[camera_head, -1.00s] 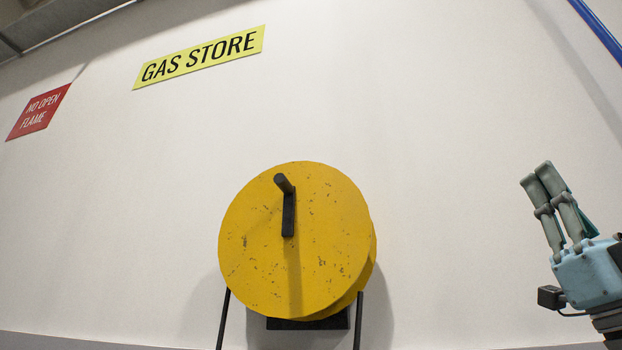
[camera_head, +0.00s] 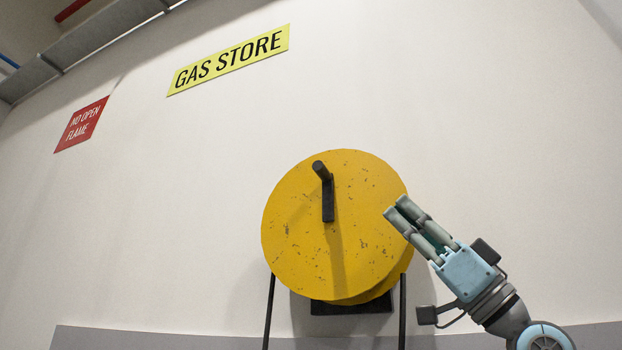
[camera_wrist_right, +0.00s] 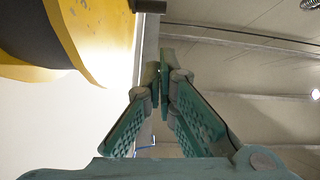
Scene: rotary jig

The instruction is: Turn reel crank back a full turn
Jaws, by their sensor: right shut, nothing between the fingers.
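The yellow reel (camera_head: 300,235) stands before the wall on a dark stand. Its black crank (camera_head: 328,200) points up from the middle of the face, with the handle (camera_head: 320,171) sticking out at the top end. My right gripper (camera_head: 396,208) is at the reel's right edge in the head view, shut and empty, apart from the crank. In the right wrist view the gripper fingers (camera_wrist_right: 163,70) are together, with the reel (camera_wrist_right: 50,40) at the upper left. A dark bar, probably the crank handle (camera_wrist_right: 150,6), shows at the top there. My left gripper is not in view.
The pale wall (camera_head: 500,130) carries a yellow GAS STORE sign (camera_head: 229,60) and a red NO OPEN FLAME sign (camera_head: 81,125). Thin black legs (camera_head: 268,312) hold the reel. The space left of the reel and above it looks free.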

